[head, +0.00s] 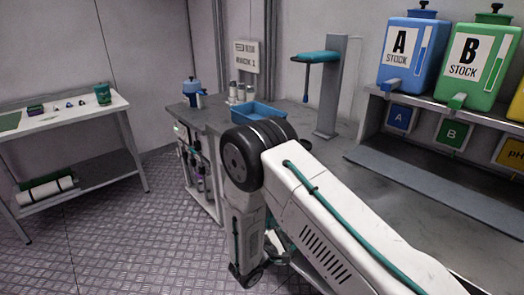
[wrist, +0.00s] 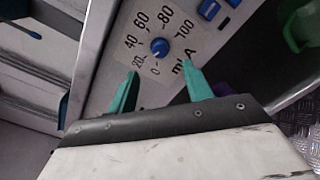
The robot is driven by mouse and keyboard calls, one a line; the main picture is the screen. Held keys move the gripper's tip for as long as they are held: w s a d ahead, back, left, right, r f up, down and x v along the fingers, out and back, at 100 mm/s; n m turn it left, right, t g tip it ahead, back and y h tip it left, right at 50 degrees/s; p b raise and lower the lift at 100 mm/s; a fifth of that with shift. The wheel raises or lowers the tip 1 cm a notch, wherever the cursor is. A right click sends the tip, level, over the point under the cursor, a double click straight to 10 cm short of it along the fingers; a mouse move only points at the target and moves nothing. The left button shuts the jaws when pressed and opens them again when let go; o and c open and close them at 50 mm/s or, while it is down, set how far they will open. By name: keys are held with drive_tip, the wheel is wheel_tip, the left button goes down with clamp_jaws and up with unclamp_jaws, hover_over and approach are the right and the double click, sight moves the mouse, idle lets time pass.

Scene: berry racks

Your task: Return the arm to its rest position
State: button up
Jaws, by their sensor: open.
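My gripper (wrist: 161,90) shows in the wrist view with its two teal fingers apart and nothing between them. The fingertips point toward a pale dial plate (wrist: 142,32) marked 0 to 100 and "ml A". A blue knob (wrist: 160,47) sits in the middle of the plate, just beyond the fingertips; I see no contact. In the head view my arm (head: 310,215) reaches in from the lower right and bends down at a black joint. The gripper fingers are hidden there.
A grey counter (head: 210,117) carries a blue tray (head: 258,113) and a blue-topped bottle (head: 193,92). Blue (head: 405,55) and green (head: 470,65) stock tanks stand on a shelf at right. A white table (head: 70,117) stands left. The floor (head: 120,240) between is clear.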

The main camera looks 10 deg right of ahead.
drive_tip(key=s+d+r+m+g+y, duration=0.3)
drive_tip(key=s+r+m+y, duration=0.2)
drive_tip(key=s+r, duration=0.6)
drive_tip(key=s+d+r+m+g+y, duration=0.3)
drive_tip(key=s+r+m, duration=0.3)
drive_tip(key=s+r, duration=0.5)
drive_tip(key=s+d+r+m+g+y, duration=0.3)
drive_tip(key=s+r+m+y, duration=0.2)
drive_tip(key=s+r, duration=0.6)
wheel_tip(320, 180, up, 3)
drive_tip(key=shift+d+r+y, duration=0.2)
drive_tip(key=shift+d+y, duration=0.2)
drive_tip(key=shift+y, duration=0.4)
drive_tip(key=shift+s, duration=0.1)
